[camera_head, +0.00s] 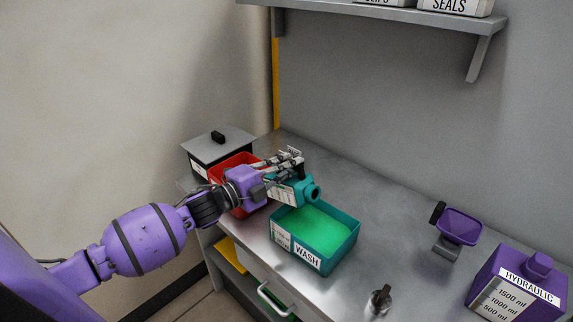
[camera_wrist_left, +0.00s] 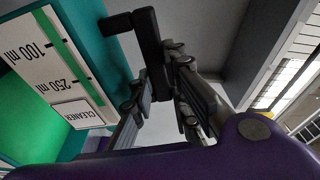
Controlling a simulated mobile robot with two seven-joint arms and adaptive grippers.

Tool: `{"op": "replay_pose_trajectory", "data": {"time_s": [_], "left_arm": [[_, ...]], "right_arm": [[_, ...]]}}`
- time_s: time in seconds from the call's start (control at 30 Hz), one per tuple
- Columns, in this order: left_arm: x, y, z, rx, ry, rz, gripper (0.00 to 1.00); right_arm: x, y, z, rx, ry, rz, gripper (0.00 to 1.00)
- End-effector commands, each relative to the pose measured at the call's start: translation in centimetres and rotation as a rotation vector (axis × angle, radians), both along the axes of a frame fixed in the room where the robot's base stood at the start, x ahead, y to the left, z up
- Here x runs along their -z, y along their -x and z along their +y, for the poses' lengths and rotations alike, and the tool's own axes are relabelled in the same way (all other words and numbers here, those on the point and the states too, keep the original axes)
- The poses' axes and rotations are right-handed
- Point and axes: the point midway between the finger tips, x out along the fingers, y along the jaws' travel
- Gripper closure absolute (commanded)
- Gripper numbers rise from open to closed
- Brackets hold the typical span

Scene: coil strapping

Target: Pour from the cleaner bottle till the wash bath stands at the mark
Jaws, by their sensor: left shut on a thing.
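In the left wrist view the gripper's fingers (camera_wrist_left: 150,85) are beside the bottle, whose white label (camera_wrist_left: 58,62) reads CLEANER with ml marks. The teal wash bath (camera_head: 323,262), labelled WASH, stands on the bench below and holds bright green liquid (camera_head: 312,231). A small marked scale (camera_head: 280,236) is on its left side; its lines are too small to read. My right gripper is out of view.
A red bin (camera_head: 232,163) and a lidded grey box (camera_head: 217,141) stand behind my left gripper. A shelf (camera_head: 390,16) hangs above.

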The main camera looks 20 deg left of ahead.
Motion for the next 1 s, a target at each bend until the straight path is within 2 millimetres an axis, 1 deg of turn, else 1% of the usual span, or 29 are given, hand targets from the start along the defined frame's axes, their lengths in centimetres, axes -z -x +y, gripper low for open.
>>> {"op": "replay_pose_trajectory", "data": {"time_s": [0.03, 0.3, 0.7, 1.0], "left_arm": [[-0.24, 0.0, -0.1, 0.002, -0.006, -0.008, 1.0], [-0.23, 0.01, -0.12, 0.002, -0.009, -0.008, 1.0], [0.38, 0.25, -0.82, 0.003, -0.096, -0.039, 1.0], [0.44, 0.27, -0.84, 0.002, -0.103, -0.042, 1.0]], "right_arm": [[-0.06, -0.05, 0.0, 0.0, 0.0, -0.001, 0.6], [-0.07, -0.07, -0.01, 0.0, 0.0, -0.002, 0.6], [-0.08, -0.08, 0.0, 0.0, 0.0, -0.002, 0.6], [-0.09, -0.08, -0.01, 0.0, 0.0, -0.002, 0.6]]}}
